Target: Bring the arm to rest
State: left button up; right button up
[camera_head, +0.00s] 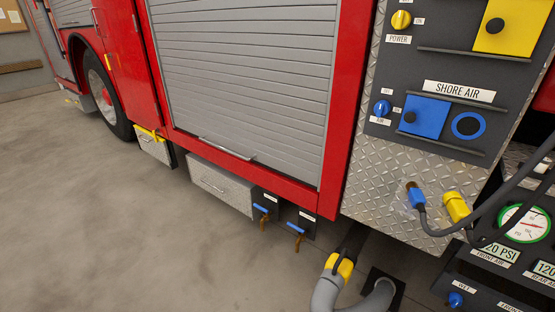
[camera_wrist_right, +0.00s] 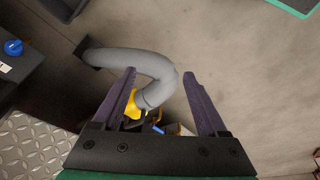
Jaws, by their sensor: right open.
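My right gripper (camera_wrist_right: 159,73) is open in the right wrist view, with its two dark fingers spread and nothing held between them. Beyond the fingers a grey hose (camera_wrist_right: 150,63) curves over the floor to a yellow coupling (camera_wrist_right: 131,105). How far the hose is from the fingers I cannot tell. The head view shows neither arm and neither gripper. There the grey hose (camera_head: 326,292) and its yellow coupling (camera_head: 343,266) are at the bottom, under the truck's edge.
A red fire truck with a grey roller shutter (camera_head: 245,80) fills the head view. Its control panel (camera_head: 400,140), a blue plug (camera_head: 416,196) and a yellow plug (camera_head: 457,207) with cables are at the right. The concrete floor (camera_head: 90,210) at the left is clear.

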jog(key=s+f+g, duration=0.1)
jog(key=s+f, duration=0.2)
jog(key=f, duration=0.7)
jog(key=s+f, duration=0.2)
jog(key=f, duration=0.9)
jog(key=s+d+f+g, duration=0.1)
jog(key=s+d+f, duration=0.2)
jog(key=s+f, duration=0.75)
jog(key=s+r+p, duration=0.2)
jog(key=r+p, duration=0.5)
jog(key=s+r+p, duration=0.2)
jog(key=r+p, duration=0.6)
jog(key=shift+s+d, duration=0.2)
jog(key=shift+s, duration=0.05)
jog(key=shift+r, duration=0.1)
